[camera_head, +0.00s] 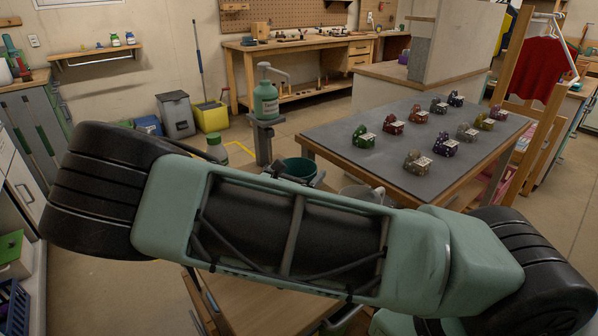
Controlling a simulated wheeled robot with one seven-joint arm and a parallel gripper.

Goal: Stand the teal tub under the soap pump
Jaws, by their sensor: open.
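The soap pump (265,100) is a green labelled bottle with a grey spout pointing right, on a grey post stand left of the grey-topped table. The teal tub (301,167) shows just above my arm, below and right of the pump; its lower part is hidden. My gripper (297,180) shows only in small dark parts at the near side of the tub, mostly behind my arm link. It is open; I cannot tell whether its fingers touch the tub.
A clear grey container (366,193) shows right of the tub, partly hidden. The grey-topped table (340,130) holds several small coloured items with tags. A yellow bucket (211,117) and a grey bin (176,114) stand behind. A wooden surface (265,300) lies below my arm.

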